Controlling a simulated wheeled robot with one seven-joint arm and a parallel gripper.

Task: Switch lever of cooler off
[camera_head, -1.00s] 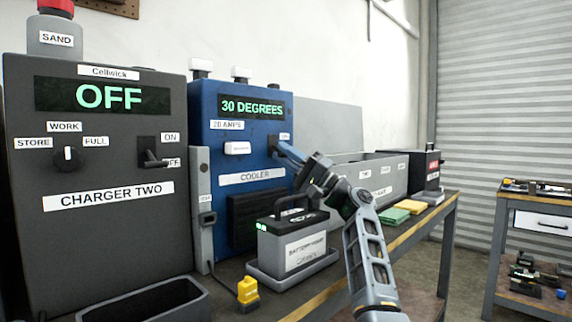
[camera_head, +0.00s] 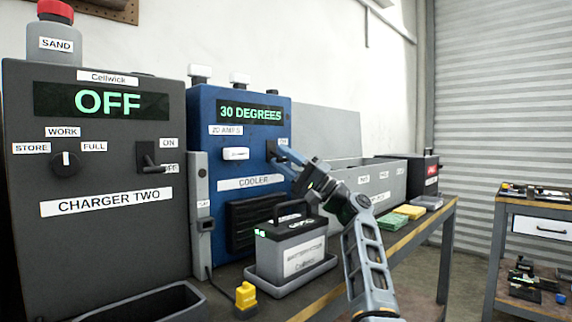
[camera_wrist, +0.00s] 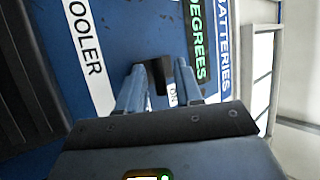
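The blue cooler (camera_head: 260,195) stands on the bench with a display reading "30 DEGREES" and a "COOLER" label (camera_head: 251,183). Its black lever (camera_wrist: 158,75) shows in the wrist view between the fingers of my gripper (camera_wrist: 160,80). The fingers are apart, one on each side of the lever, and do not look closed on it. In the head view my gripper (camera_head: 283,153) is at the cooler's right front, by the "ON" label, and hides most of the lever. The lever's exact position is hard to tell.
Charger two (camera_head: 100,235), reading "OFF", stands at left with its own lever (camera_head: 151,163). A battery (camera_head: 292,248) sits in a grey tray below my arm. A yellow plug (camera_head: 245,296) lies in front. A grey bin (camera_head: 375,185) is at right.

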